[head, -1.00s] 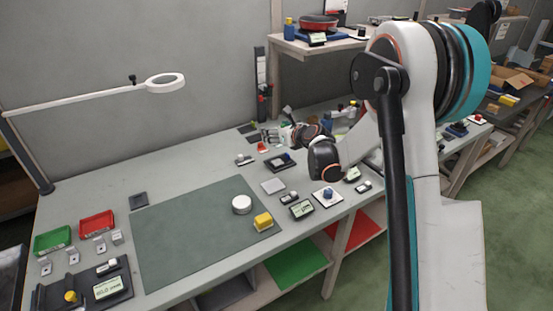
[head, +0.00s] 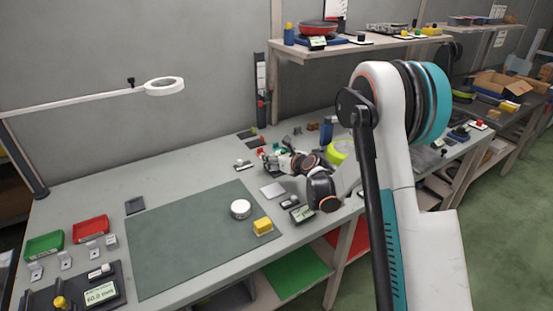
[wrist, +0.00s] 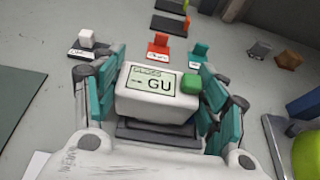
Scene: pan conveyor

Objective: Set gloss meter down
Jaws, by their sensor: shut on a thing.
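The gloss meter (wrist: 150,104) is a white block with a "GU" display and a green button. In the wrist view it sits between the teal fingers of my gripper (wrist: 158,92), which is shut on it from both sides. A dark flat base (wrist: 155,131) shows just under the meter's near edge; I cannot tell whether the meter touches it. In the head view my gripper (head: 268,162) is low over the back of the workbench (head: 200,172), and the meter is too small and covered to make out.
Near the gripper are a red piece (wrist: 158,44), a teal piece (wrist: 199,53) and a white cube on a small plate (wrist: 87,38). A yellow-green rounded thing (wrist: 306,156) is at the right. The green mat (head: 180,235) has a white disc (head: 240,209) and a yellow block (head: 262,225).

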